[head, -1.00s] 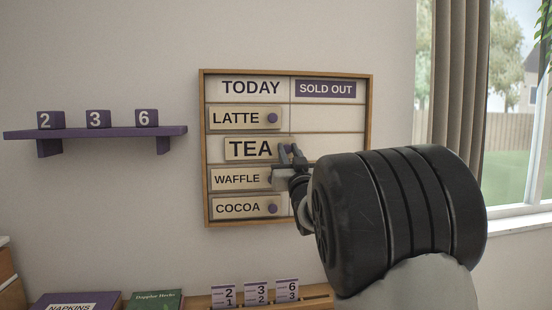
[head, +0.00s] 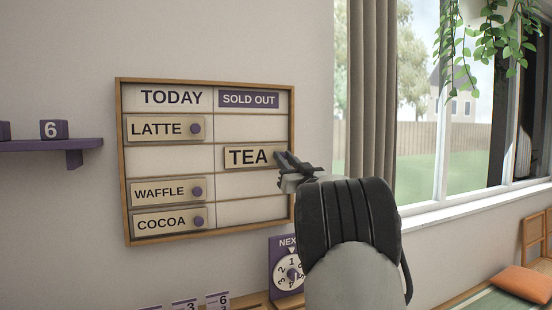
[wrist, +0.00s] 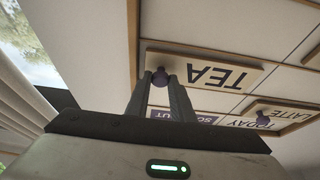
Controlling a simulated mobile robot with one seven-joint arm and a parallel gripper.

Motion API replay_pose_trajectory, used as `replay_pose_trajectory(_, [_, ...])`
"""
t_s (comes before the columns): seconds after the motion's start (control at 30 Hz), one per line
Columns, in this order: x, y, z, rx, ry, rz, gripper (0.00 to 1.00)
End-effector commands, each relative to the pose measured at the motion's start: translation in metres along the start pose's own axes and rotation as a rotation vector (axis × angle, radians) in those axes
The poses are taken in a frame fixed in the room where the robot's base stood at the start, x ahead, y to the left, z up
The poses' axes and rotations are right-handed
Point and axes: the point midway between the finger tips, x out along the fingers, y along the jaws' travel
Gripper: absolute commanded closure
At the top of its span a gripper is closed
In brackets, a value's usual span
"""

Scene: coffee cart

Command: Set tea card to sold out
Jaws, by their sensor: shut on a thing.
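The menu board (head: 165,159) hangs on the wall with a TODAY column on the left and a SOLD OUT column (head: 248,99) on the right. The tea card (head: 248,157) is in the SOLD OUT column, in the second row, in front of the board. My gripper (head: 284,158) is at the card's right end, shut on its knob. In the wrist view the fingers close around the purple knob (wrist: 160,77) of the tea card (wrist: 215,74), which appears upside down. Whether the card rests against the board or stands slightly off it, I cannot tell.
The latte (head: 160,129), waffle (head: 160,191) and cocoa (head: 160,222) cards sit in the TODAY column. Below right is a purple dial sign (head: 284,254). A purple shelf (head: 60,145) is at left, and a curtain (head: 372,100) and window are at right.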

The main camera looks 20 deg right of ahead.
Motion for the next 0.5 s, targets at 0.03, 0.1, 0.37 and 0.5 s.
replay_pose_trajectory(0.03, [-0.0004,0.0038,-0.0008,-0.002,0.000,0.005,1.00])
replay_pose_trajectory(0.1, [-0.0005,0.0046,-0.0008,-0.002,0.000,0.006,1.00])
replay_pose_trajectory(0.37, [-0.0007,0.0059,-0.0017,-0.003,0.002,0.009,0.75])
replay_pose_trajectory(0.5, [-0.0006,0.0053,-0.0016,-0.003,0.002,0.008,0.61])
